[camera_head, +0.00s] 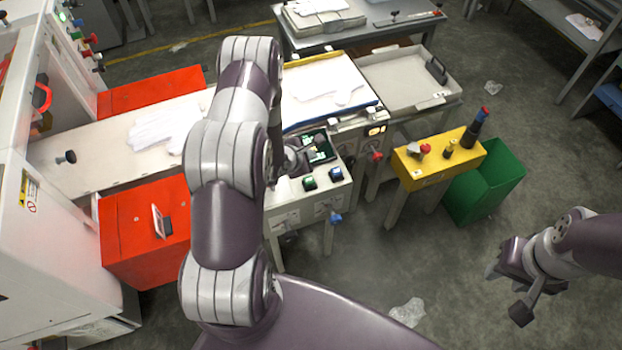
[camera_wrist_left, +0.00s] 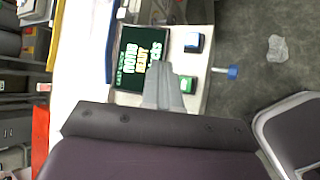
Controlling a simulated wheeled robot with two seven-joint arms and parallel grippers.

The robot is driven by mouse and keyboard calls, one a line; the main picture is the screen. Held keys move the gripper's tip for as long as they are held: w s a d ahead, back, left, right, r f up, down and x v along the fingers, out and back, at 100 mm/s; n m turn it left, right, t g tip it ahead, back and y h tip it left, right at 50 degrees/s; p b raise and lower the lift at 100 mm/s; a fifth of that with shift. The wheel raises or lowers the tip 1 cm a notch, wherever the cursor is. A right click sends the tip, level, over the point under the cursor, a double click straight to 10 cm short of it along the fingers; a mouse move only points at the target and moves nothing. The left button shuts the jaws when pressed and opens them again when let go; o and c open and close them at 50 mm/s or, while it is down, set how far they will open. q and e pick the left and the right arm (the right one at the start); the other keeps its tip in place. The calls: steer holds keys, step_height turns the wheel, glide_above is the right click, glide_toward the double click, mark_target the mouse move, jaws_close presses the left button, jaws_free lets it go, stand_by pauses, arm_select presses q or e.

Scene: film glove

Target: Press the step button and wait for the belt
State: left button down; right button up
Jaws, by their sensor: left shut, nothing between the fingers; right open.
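A white control box (camera_head: 287,217) carries a green button (camera_head: 309,183), a blue button (camera_head: 335,174) and a dark screen (camera_head: 322,150). I cannot read which button is the step button. In the left wrist view the green button (camera_wrist_left: 187,84) lies just right of my left gripper's fingers, and the blue button (camera_wrist_left: 194,42) lies farther up. My left gripper (camera_wrist_left: 165,88) is shut and empty, in front of the screen (camera_wrist_left: 138,58); contact cannot be made out. The belt (camera_head: 90,160) bears white gloves (camera_head: 165,128). My right gripper (camera_head: 506,291) is open and empty, low at the right.
A blue knob (camera_head: 336,218) juts from the box front. Right of it stand a yellow stand (camera_head: 425,177) with a red button and dark bottle, and a green bin (camera_head: 500,190). Red boxes (camera_head: 140,245) flank the belt.

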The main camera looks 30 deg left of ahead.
mark_target(308, 182)
arm_select(q)
step_height(308, 182, down, 8)
steer(key=b, duration=0.7)
steer(key=shift+a+f, duration=0.15)
steer(key=shift+f, duration=0.05)
steer(key=shift+f+b, duration=0.25)
steer(key=shift+b, duration=0.1)
steer(key=shift+f, duration=0.1)
stand_by(1.2)
steer(key=shift+f, duration=0.3)
